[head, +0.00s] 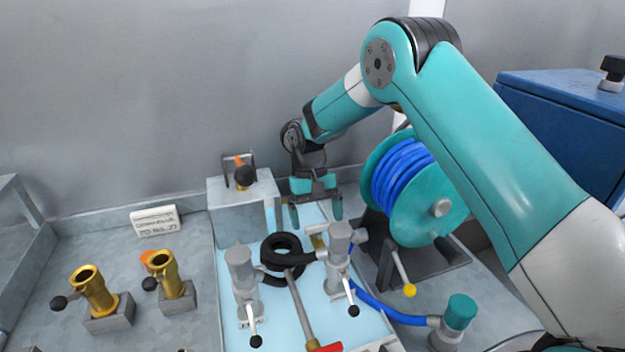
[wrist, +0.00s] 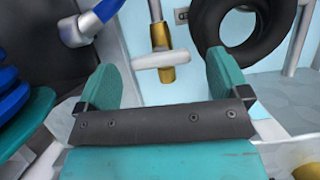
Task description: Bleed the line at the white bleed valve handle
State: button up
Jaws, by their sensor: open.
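The white bleed valve handle (wrist: 160,60) is a short white bar on a brass valve body (wrist: 160,38), seen in the wrist view. In that view it lies crosswise between my two teal fingers, apart from both. My gripper (wrist: 163,68) is open and holds nothing. In the head view my gripper (head: 316,211) points down over the pale blue panel, behind the black hose coil. A bit of brass (head: 318,241) shows just below it there; the white handle is hard to make out. The depth between fingertips and handle cannot be told.
A black hose coil (head: 283,252) and grey posts with levers (head: 241,270) stand in front of my gripper. A blue hose reel (head: 405,180) is close on the right. A white stand (head: 235,190) is at the left. Brass fittings (head: 92,290) stand further left.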

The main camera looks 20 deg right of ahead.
jog(key=p+v, duration=0.8)
jog(key=v, duration=0.8)
jog(key=shift+p, duration=0.35)
jog(key=shift+s, duration=0.1)
